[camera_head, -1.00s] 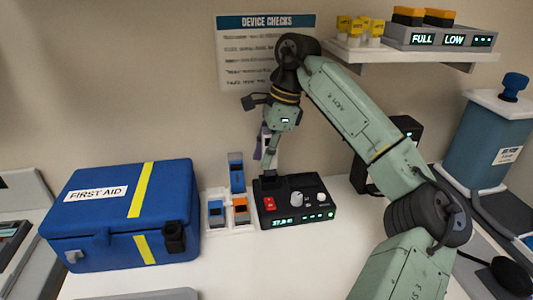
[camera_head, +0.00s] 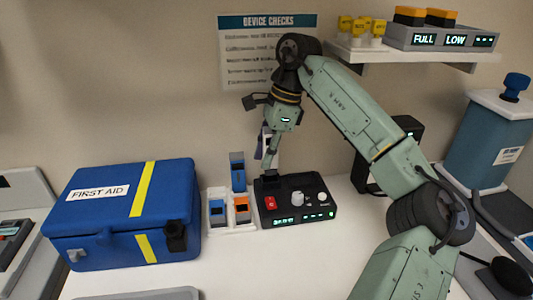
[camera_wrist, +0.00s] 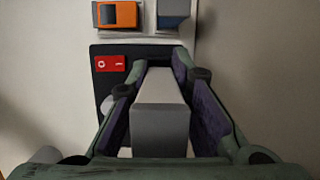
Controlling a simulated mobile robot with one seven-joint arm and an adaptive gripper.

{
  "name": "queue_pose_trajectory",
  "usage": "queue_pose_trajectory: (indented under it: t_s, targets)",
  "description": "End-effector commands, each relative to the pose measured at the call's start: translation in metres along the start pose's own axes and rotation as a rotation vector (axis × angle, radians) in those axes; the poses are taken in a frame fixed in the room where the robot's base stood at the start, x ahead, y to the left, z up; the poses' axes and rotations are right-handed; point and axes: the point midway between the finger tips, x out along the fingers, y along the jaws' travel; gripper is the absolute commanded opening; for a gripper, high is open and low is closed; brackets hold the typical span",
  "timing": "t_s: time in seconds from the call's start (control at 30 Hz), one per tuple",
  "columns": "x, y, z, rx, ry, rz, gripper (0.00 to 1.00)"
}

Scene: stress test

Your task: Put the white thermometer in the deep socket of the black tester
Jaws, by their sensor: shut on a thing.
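The black tester (camera_head: 310,194) sits on the white counter, with a red switch, a white knob and a lit display on its front. A raised dark block stands at its back left. My gripper (camera_head: 267,150) is above that block, pointing down. In the wrist view its jaws (camera_wrist: 160,100) are shut on the white thermometer (camera_wrist: 160,118), a pale block between purple pads. The thermometer's lower end is hidden there. I cannot tell whether it is inside a socket or just above one. The tester (camera_wrist: 106,85) also shows behind the jaws.
A white rack (camera_head: 232,228) with blue and orange devices stands close left of the tester. A blue first aid box (camera_head: 125,215) is further left. A wall shelf (camera_head: 400,58) holds yellow-capped items and chargers. A blue-grey canister (camera_head: 478,145) is at right.

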Motion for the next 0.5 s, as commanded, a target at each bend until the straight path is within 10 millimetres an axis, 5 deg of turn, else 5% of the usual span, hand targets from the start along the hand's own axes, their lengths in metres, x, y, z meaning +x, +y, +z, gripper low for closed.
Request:
queue_pose_trajectory:
  t_s: [0.5]
  targets:
    - [0.0071,0.0001,-0.0020,0.000,0.000,0.000,0.00]
